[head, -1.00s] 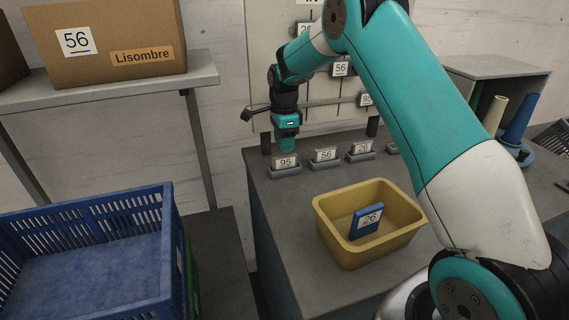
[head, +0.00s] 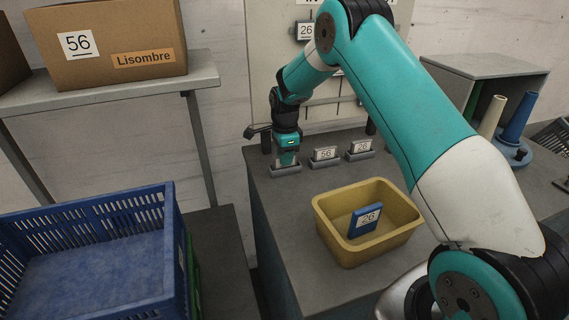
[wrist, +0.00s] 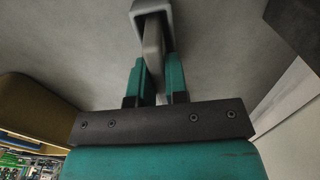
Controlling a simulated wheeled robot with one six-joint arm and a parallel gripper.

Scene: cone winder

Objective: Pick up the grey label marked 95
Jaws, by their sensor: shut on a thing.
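My gripper (head: 287,158) is down at the leftmost grey holder (head: 285,171) on the bench. In the wrist view my gripper (wrist: 156,80) has its two teal fingers shut on the grey label (wrist: 153,50), one on each side. The label's far end still sits in the holder (wrist: 152,12). The label's face and its number are hidden behind the gripper in the head view; the label there read 95 a second ago.
Holders with labels 56 (head: 325,154) and 26 (head: 361,147) stand to the right. A yellow bin (head: 335,245) with a blue 26 label (head: 366,220) sits in front. A blue crate (head: 85,215) is at left. A grey board (head: 262,60) stands behind.

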